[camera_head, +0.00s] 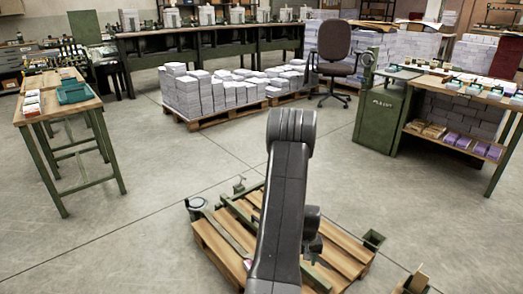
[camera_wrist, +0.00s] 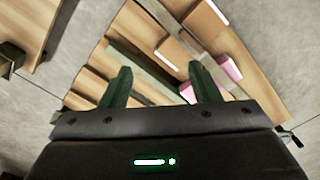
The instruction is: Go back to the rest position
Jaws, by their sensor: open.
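My gripper (camera_wrist: 160,88) shows in the wrist view with its two green fingers spread apart and nothing between them. It points toward a wooden pallet-like platform, which fills much of the wrist view (camera_wrist: 82,103). In the head view, my dark arm rises in the middle and hides part of the same platform (camera_head: 222,240); the gripper's fingers cannot be made out there. In the wrist view, small pink-and-white blocks (camera_wrist: 229,69) and brown blocks (camera_wrist: 206,24) lie on the wood, apart from the fingers.
A green-legged table (camera_head: 50,107) stands at left with a teal tray (camera_head: 74,93). Paper stacks (camera_head: 190,95) rest on pallets behind, near an office chair (camera_head: 334,58). A shelved workbench (camera_head: 455,142) and green cabinet (camera_head: 379,118) stand at right. Floor between is clear.

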